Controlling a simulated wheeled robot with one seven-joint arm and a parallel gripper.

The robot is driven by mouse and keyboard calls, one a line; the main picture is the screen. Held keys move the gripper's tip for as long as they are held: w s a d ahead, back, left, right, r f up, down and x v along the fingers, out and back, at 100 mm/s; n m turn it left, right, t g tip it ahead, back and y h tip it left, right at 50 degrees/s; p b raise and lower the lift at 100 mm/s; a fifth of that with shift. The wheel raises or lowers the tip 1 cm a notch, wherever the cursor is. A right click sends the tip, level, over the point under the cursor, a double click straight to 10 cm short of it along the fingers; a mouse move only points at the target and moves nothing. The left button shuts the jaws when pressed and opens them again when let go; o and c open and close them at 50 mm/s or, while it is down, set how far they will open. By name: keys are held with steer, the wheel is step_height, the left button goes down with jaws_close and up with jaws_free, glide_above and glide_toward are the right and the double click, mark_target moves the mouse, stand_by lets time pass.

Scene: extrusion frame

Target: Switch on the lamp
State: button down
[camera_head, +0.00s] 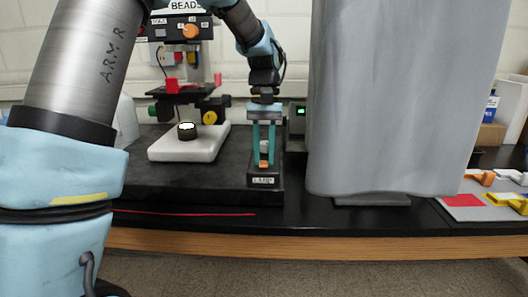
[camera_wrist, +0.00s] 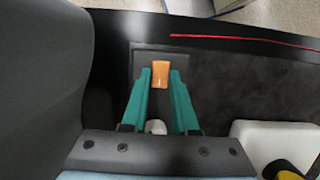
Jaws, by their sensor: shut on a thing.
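A labelled switch box (camera_head: 264,181) stands at the front right of the dark bench mat, with an orange switch lever (camera_head: 263,164) on it. My gripper (camera_head: 264,160) points down over the box, its two teal fingers on either side of the lever. In the wrist view the orange lever (camera_wrist: 160,74) sits between the fingertips (camera_wrist: 160,80), and the gripper is shut on it. The instrument's white base (camera_head: 180,150) carries a black round lamp (camera_head: 187,131) with a bright white top. The lever's lower part is hidden.
A tall grey draped cover (camera_head: 400,110) stands just right of my gripper. A grey box with a green display (camera_head: 298,112) is behind it. A red line (camera_head: 185,212) runs along the bench front. Orange and yellow parts (camera_head: 505,200) lie at the far right.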

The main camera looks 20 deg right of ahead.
steer(key=c, duration=0.7)
jaws_free()
steer(key=b+v, duration=0.1)
steer(key=v, duration=0.9)
steer(key=shift+w+d+r, duration=0.1)
steer(key=shift+r, duration=0.3)
